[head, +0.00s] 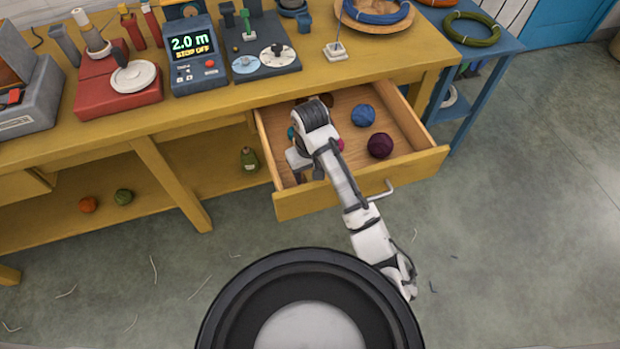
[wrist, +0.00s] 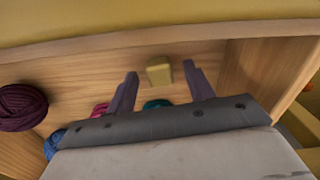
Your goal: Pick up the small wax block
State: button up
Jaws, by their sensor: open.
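The small wax block (wrist: 160,75) is a pale yellow piece lying on the wooden drawer floor in the wrist view. My gripper (wrist: 162,88) is open, with one dark finger to each side of the block's line and the block showing a little beyond the fingertips. In the head view my gripper (head: 308,174) is down in the left part of the open drawer (head: 415,165). The wax block cannot be made out there, where my arm covers part of the drawer.
The drawer also holds a maroon ball (head: 380,145), a blue ball (head: 363,115), and partly hidden magenta (wrist: 99,110) and teal (wrist: 157,104) balls. The drawer's walls surround my gripper. The yellow bench top (head: 240,97) above carries a meter (head: 195,57) and a red scale-like device (head: 117,85).

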jog(key=c, duration=1)
jog(key=shift+r, duration=0.1)
jog(key=shift+c, duration=0.2)
